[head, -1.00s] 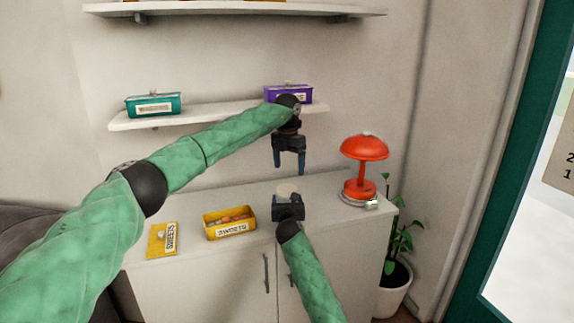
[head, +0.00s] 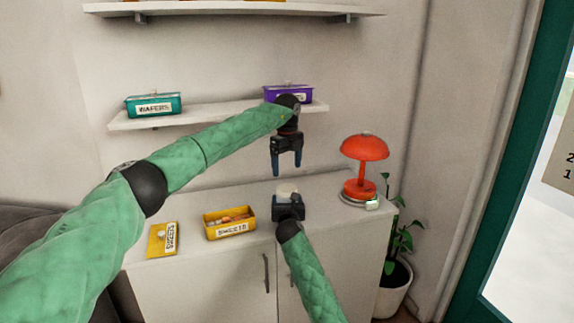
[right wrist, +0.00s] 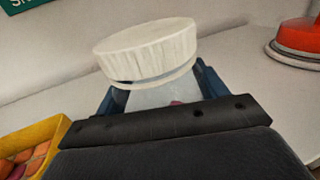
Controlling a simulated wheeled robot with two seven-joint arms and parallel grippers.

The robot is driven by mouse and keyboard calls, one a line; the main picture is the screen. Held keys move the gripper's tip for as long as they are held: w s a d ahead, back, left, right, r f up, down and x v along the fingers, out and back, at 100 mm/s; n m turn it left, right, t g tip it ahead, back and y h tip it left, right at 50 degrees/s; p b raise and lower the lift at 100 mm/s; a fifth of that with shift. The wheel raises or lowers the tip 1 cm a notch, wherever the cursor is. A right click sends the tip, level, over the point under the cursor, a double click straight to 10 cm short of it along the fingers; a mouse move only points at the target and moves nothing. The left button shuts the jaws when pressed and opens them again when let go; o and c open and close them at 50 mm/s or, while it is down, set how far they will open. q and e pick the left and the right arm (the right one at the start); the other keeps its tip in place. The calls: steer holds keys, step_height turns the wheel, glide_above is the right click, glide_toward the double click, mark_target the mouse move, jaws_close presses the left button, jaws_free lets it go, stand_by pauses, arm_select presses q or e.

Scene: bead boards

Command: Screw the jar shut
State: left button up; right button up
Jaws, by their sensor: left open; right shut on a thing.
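The jar (right wrist: 165,96) is clear, with a pale ridged lid (right wrist: 147,46) on its top in the right wrist view. A thin gap or dark spot shows under the lid's rim, and I cannot tell how tightly it sits. My right gripper (head: 288,201) is shut on the jar's sides at the cabinet top. The lid (head: 287,189) also shows in the head view, while the gripper hides most of the jar. My left gripper (head: 286,172) is open and empty, pointing down just above the lid and apart from it.
A yellow tin of sweets (head: 229,226) and its loose lid (head: 162,240) lie left on the white cabinet (head: 190,262). A red lamp (head: 363,168) stands right. Teal (head: 153,105) and purple (head: 287,93) tins sit on the shelf (head: 200,115).

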mark_target(287, 188)
arm_select(q)
steer(key=n, duration=0.4)
steer(key=shift+f, duration=0.1)
stand_by(0.4)
steer(key=shift+f, duration=3.9)
steer(key=c, duration=1)
